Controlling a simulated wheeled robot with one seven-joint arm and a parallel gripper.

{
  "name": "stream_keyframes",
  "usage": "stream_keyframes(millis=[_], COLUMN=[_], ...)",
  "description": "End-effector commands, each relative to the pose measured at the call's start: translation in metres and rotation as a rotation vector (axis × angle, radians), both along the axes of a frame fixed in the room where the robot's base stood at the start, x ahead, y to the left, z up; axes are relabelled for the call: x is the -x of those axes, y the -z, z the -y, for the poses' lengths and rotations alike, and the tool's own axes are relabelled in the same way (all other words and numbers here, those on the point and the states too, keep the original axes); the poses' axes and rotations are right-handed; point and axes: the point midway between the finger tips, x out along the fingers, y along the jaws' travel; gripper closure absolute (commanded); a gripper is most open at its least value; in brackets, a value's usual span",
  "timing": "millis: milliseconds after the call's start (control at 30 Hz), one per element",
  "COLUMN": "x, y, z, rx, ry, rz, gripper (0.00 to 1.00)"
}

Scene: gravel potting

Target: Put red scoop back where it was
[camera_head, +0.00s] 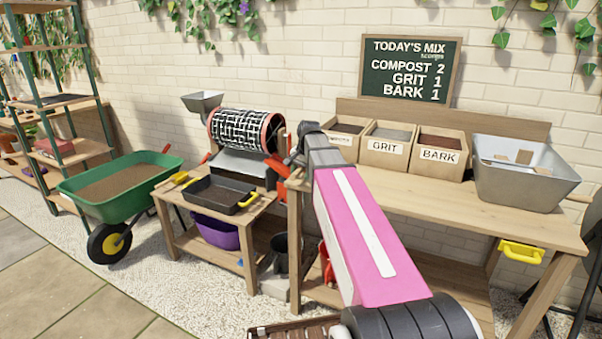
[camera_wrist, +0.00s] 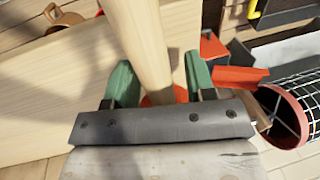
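My gripper (camera_wrist: 158,75) has green fingers on either side of a pale wooden handle in the wrist view. I take this handle to be part of the red scoop (camera_wrist: 160,97); a bit of red shows at its lower end, and the rest is hidden behind my gripper's dark bar. The fingers look shut on the handle, though a thin gap seems to show at the right finger. In the head view my gripper (camera_head: 284,158) is above the left end of the workbench (camera_head: 480,212), beside the drum sieve (camera_head: 240,130).
Bins marked GRIT (camera_head: 388,152) and BARK (camera_head: 437,162) and a metal tub (camera_head: 525,175) stand along the bench's back. A black tray (camera_head: 215,195) sits on the low table by the sieve. A green wheelbarrow (camera_head: 120,185) stands left. The bench front is largely clear.

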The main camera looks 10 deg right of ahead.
Motion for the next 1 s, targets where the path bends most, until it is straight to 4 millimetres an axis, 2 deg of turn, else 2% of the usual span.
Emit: stream_keyframes(millis=[133,267,700,1000], x=[0.000,0.002,0.013,0.018], y=[-0.004,-0.017,-0.087,-0.117], z=[0.000,0.002,0.012,0.016], rx=[0.000,0.000,0.000,0.000], ry=[0.000,0.000,0.000,0.000], rz=[0.000,0.001,0.002,0.000], gripper=[0.50,0.50,0.50,0.50])
